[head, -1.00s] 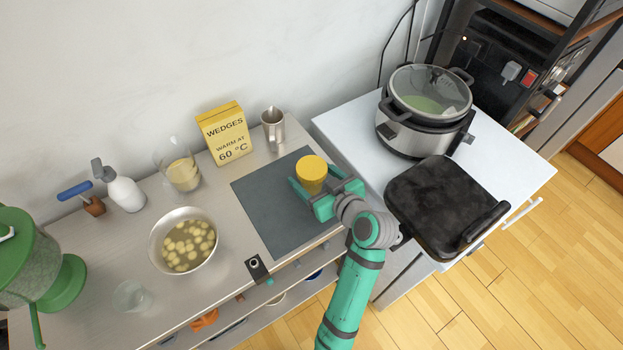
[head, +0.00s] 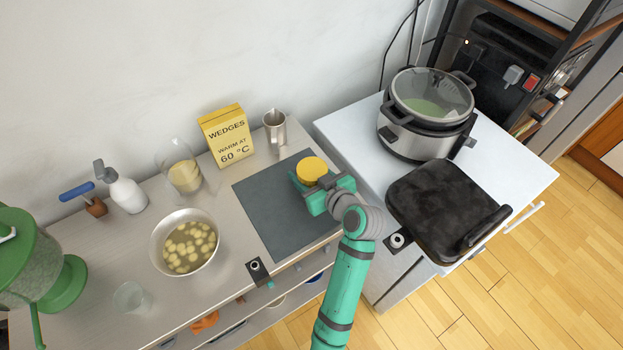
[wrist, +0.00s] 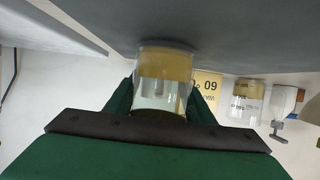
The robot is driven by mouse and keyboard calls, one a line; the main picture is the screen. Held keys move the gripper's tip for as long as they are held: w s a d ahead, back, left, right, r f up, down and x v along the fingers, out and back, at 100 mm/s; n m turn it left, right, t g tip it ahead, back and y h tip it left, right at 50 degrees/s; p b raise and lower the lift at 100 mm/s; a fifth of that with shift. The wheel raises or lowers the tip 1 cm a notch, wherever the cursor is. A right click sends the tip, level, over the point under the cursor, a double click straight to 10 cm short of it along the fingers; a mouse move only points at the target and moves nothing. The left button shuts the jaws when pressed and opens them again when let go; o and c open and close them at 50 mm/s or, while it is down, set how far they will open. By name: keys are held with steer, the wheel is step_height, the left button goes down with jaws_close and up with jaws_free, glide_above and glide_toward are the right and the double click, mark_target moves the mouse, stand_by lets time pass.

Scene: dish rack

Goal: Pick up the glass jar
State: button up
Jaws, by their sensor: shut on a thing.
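In the wrist view the clear jar (wrist: 163,82) sits between my two green fingers, with yellowish contents showing through the glass. Its base looks at or very close to the mat. In the head view my gripper hides most of its body.
Behind the mat stand a yellow WEDGES box (head: 227,136) and a metal pitcher (head: 275,130). A bowl of cut pieces (head: 158,238) and another glass (head: 184,178) are to the left. A cooker (head: 428,125) and a black grill (head: 440,205) stand on the white cabinet at right.

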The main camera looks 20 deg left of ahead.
mark_target(315, 177)
steer(key=shift+r, duration=0.1)
steer(key=shift+r, duration=0.45)
step_height(315, 177, up, 2)
steer(key=shift+w+r, duration=0.1)
steer(key=shift+w, duration=0.05)
steer(key=s+d+r, duration=0.1)
steer(key=r, duration=0.1)
steer(key=s+d+r, duration=0.1)
steer(key=s+r, duration=0.1)
steer(key=s+d+r, duration=0.1)
steer(key=d+r, duration=0.1)
steer(key=shift+s+r, duration=0.15)
steer(key=shift+s, duration=0.05)
steer(key=s+v, duration=0.1)
steer(key=v, duration=0.8)
steer(key=shift+a, duration=0.45)
steer(key=shift+r, duration=0.1)
